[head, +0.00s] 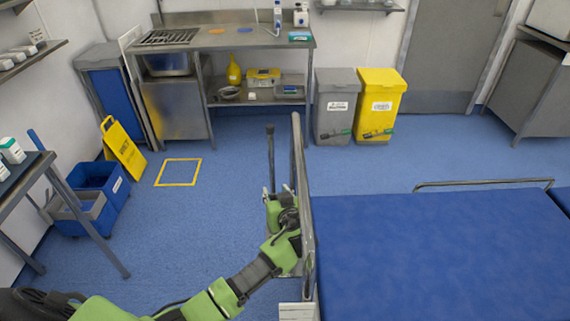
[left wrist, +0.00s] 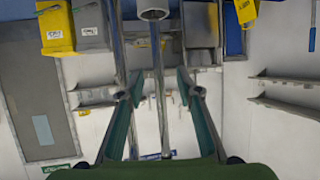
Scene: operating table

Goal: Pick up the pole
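The pole (head: 271,158) is a thin upright grey rod with a dark tip, left of the bed's edge in the head view. In the left wrist view the pole (left wrist: 160,85) runs up the middle, with a wider light collar at the top of the picture. My left gripper (head: 279,196) is at the lower visible part of the pole; the gripper and arm hide what is below. In the left wrist view its two fingers (left wrist: 160,93) are spread, one on each side of the pole, with gaps showing. My right gripper is not in view.
A thick metal bar (head: 300,180) rises close to the right of my gripper, along the blue bed (head: 430,255). Bins (head: 380,105) stand at the back. A yellow wet-floor sign (head: 123,148) and blue bucket (head: 95,195) are at left. The floor between is clear.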

